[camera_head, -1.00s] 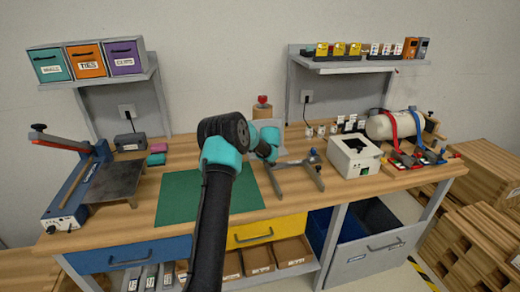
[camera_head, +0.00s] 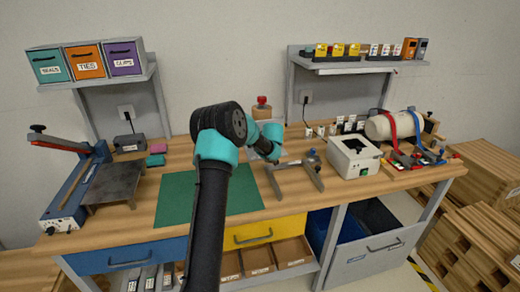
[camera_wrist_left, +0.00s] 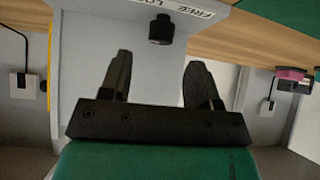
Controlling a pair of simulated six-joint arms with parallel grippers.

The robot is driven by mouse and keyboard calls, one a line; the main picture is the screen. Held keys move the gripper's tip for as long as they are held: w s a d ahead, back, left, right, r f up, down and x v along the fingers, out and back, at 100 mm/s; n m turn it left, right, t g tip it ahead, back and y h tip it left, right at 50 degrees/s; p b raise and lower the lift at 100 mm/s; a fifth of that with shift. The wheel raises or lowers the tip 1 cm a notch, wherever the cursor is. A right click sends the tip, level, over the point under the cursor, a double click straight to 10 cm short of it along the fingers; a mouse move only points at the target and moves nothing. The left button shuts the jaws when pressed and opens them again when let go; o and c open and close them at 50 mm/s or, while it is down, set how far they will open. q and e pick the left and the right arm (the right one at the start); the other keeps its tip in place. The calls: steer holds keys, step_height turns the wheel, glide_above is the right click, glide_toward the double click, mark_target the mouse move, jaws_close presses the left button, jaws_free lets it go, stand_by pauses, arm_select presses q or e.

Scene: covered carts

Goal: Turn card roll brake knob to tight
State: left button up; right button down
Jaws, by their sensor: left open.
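In the left wrist view a small black knob (camera_wrist_left: 161,28) sits on a pale grey panel, below a white label (camera_wrist_left: 190,8) partly reading "FREE"; the rest is cut off. My left gripper (camera_wrist_left: 160,62) is open and empty, its two dark fingers spread on either side of the knob's line and apart from it. In the head view a brown card roll (camera_head: 262,113) with a red top stands at the back of the bench. My left wrist is just in front of it; arm and wrist hide the gripper and knob there. My right gripper is out of view.
A grey metal frame (camera_head: 296,181) lies right of my wrist, beside a white box (camera_head: 354,157). A green mat (camera_head: 175,205) lies on the wooden bench below my arm. A clamp lever device (camera_head: 75,190) stands far left.

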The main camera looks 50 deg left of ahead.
arm_select(q)
steer(key=v, duration=1.2)
steer(key=shift+r, duration=0.2)
steer(key=w+a+r+g+h, duration=0.1)
steer(key=w+a+r+h, duration=0.1)
steer(key=a+r+h, duration=0.1)
steer(key=shift+a+r+g+h, duration=0.4)
steer(key=shift+a+h, duration=0.2)
steer(key=shift+a, duration=0.45)
steer(key=shift+w, duration=0.15)
steer(key=x, duration=1.7)
steer(key=shift+a+f, duration=0.1)
steer(key=shift+a, duration=0.05)
steer(key=c, duration=0.9)
